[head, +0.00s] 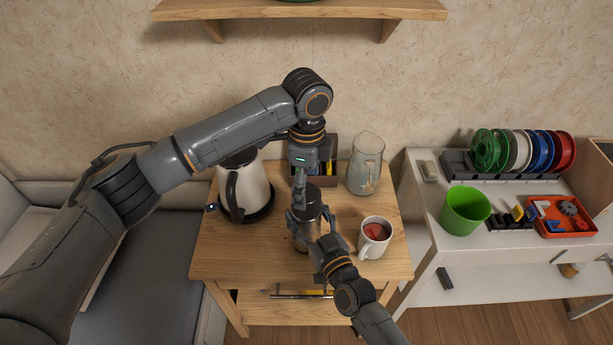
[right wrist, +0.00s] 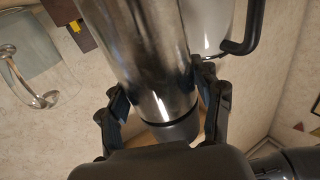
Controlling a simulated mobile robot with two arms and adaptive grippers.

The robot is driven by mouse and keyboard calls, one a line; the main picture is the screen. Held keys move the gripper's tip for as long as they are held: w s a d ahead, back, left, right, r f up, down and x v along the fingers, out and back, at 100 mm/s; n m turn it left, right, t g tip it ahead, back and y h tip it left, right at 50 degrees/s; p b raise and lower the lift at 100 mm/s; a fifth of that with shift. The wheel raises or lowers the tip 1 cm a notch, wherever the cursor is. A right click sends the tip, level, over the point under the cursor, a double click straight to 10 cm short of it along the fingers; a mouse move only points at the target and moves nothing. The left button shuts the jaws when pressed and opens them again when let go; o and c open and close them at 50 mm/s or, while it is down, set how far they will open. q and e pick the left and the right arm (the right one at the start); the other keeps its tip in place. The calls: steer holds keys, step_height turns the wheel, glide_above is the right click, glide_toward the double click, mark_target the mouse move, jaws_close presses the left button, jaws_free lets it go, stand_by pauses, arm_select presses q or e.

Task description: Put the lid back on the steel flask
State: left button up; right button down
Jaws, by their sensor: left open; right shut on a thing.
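The steel flask (head: 304,241) stands on the wooden table. Its shiny body fills the middle of the right wrist view (right wrist: 150,62). A dark grey end piece that looks like the lid (right wrist: 180,131) sits in line with the body past a thin black band. In the head view the flask's top looks dark (head: 310,195); how firmly the lid sits cannot be told.
A white kettle (head: 253,184) stands left of the flask. A glass pitcher (head: 365,165) and a mug (head: 374,235) stand to the right. A dark box (head: 328,150) is behind. A white side table holds a green cup (head: 465,210) and an orange tray (head: 560,232).

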mark_target(306, 222)
arm_select(q)
steer(key=n, duration=0.2)
steer(key=r+n, duration=0.1)
steer(key=n, duration=0.4)
steer(key=shift+r, duration=0.4)
steer(key=n, duration=0.2)
steer(key=r+n, duration=0.1)
steer(key=n, duration=0.2)
steer(key=shift+f, duration=0.1)
steer(key=shift+a+f, duration=0.1)
steer(key=shift+f, duration=3.8)
steer(key=c, duration=1.2)
steer(key=o, duration=1.4)
steer(key=shift+c, duration=0.2)
